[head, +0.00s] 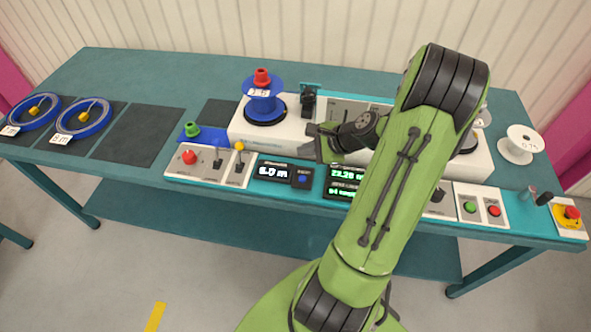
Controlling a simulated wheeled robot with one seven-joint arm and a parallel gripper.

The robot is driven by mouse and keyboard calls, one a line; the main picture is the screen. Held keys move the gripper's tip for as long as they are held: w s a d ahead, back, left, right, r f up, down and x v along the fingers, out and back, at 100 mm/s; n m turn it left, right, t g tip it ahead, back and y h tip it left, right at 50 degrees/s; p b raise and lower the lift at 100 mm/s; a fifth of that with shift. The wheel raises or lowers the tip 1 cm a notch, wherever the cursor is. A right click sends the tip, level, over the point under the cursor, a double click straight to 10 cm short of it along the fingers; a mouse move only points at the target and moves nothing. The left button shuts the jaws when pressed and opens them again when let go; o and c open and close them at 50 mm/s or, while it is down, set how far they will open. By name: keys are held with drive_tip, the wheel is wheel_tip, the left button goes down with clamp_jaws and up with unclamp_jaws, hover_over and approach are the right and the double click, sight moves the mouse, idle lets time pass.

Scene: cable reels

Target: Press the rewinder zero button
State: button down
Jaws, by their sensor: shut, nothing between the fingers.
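The rewinder's front panel holds a small dark counter display (273,173) with white digits ending in "m". The digits are too small to read surely. Right beside it is a dark plate with a small blue button (302,179), which looks like the zero button; its label is not legible. My gripper (318,148) is above and behind this button, over the front edge of the white machine, apart from the button. Its fingers are shut and empty. My green arm comes up from the bottom and hides part of the panel to the right.
A blue reel (263,103) with a red knob stands on the white machine (240,128). Levers (216,165) and a red button (189,157) are left of the display. Green-digit displays (345,182) are right. Blue cable coils (85,118) lie far left; a white spool (520,145) stands right.

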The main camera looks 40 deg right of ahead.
drive_tip(key=b, duration=0.8)
hover_over(305, 180)
wheel_tip(305, 180, down, 8)
drive_tip(key=shift+f, duration=0.5)
idle(1.2)
drive_tip(key=shift+f, duration=0.4)
drive_tip(key=shift+f+b, duration=0.4)
drive_tip(key=shift+b, duration=0.1)
idle(0.3)
drive_tip(key=shift+r+p, duration=0.85)
drive_tip(key=shift+p, duration=0.1)
